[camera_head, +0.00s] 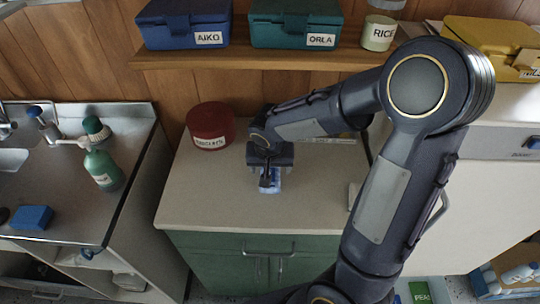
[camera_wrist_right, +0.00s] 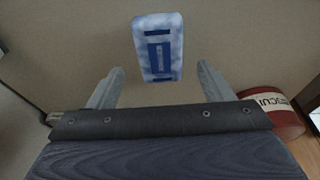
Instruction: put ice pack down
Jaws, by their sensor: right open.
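The ice pack (camera_wrist_right: 158,48) is a pale blue and white block with dark blue markings. In the right wrist view it lies flat on the beige counter (camera_wrist_right: 220,40), just beyond the fingertips. My right gripper (camera_wrist_right: 160,80) is open, with one finger on each side and clear space between them. In the head view the right gripper (camera_head: 268,182) points down over the counter, and part of the ice pack (camera_head: 271,188) shows below it, the rest hidden by the gripper. My left gripper is not in view.
A red round tin (camera_head: 210,126) stands on the counter left of the gripper; it also shows in the wrist view (camera_wrist_right: 272,108). A shelf (camera_head: 250,60) above holds a blue box (camera_head: 185,25) and a teal box (camera_head: 296,25). A sink unit lies left. The counter's front is clear.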

